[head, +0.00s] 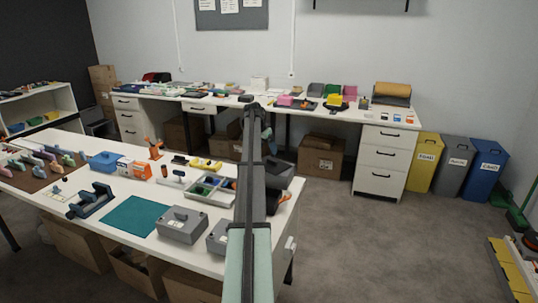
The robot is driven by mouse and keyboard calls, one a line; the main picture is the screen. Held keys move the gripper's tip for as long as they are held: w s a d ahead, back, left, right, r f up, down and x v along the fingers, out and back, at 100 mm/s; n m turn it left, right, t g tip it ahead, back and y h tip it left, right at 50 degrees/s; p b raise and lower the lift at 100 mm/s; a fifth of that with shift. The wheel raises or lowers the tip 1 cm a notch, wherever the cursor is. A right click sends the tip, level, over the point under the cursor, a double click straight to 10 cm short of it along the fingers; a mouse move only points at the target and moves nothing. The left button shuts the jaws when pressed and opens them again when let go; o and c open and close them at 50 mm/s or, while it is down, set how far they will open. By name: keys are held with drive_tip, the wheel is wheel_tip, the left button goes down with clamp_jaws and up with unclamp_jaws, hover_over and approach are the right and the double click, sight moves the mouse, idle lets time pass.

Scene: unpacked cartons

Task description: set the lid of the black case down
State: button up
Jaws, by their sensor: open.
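A black case (280,174) stands at the right end of the near white table, partly hidden behind my arm. Its dark top shows to the right of my arm; I cannot tell whether the lid is up or flat. My gripper (270,149) is small and dark, just above the far side of the case and partly covered by my arm. It is open, with nothing seen between its fingers. I cannot tell whether it touches the lid.
An orange-and-black tool (279,199) lies in front of the case. Left of my arm are a tray with compartments (208,203), a grey box (182,224) and a teal mat (135,216). Another grey box (217,238) is partly hidden by my arm.

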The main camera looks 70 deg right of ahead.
drive_tip(key=shift+v, duration=1.95)
